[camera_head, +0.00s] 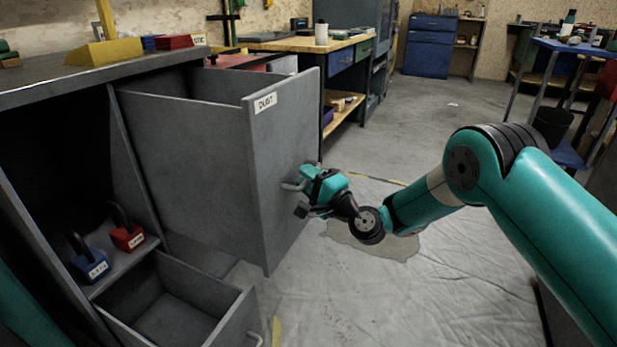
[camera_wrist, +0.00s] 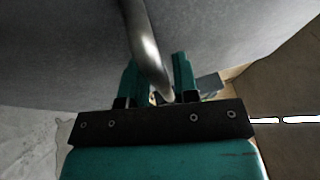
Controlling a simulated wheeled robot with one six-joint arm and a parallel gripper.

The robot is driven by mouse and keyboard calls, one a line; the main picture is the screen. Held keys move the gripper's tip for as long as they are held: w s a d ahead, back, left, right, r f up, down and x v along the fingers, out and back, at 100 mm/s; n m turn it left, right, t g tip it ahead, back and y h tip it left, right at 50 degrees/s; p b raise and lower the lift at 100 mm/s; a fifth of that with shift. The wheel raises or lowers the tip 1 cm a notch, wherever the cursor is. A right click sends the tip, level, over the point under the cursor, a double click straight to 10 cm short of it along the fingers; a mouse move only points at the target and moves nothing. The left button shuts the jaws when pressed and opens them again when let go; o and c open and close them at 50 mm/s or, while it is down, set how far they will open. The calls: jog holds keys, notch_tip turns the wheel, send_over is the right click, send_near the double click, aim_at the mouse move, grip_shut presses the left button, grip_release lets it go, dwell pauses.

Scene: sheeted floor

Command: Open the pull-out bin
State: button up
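The pull-out bin (camera_head: 190,140) is a tall grey box labelled "DUST" on its front panel (camera_head: 285,130). It stands well out from the grey cabinet (camera_head: 40,88), with its open top showing. Its bar handle (camera_head: 292,187) is on the front panel. My gripper (camera_head: 303,187) is at this handle, in front of the panel. In the wrist view the metal handle (camera_wrist: 146,40) runs between the two teal fingers of my gripper (camera_wrist: 157,80), which look closed around it. The bin's grey front (camera_wrist: 70,50) fills much of that view. The exact finger contact is partly hidden.
Below the bin, a lower drawer (camera_head: 235,318) is open at the bottom left. A blue padlock-like block (camera_head: 90,265) and a red one (camera_head: 128,238) sit on the cabinet's inner shelf. A workbench (camera_head: 340,43) stands behind. The sheeted floor (camera_head: 400,300) in front is clear.

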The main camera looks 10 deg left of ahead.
jog(key=shift+o, duration=0.7)
jog(key=shift+w+d, duration=0.15)
jog(key=b+v, duration=1.7)
jog(key=b, duration=0.5)
jog(key=shift+s, duration=0.2)
jog(key=shift+d, duration=0.1)
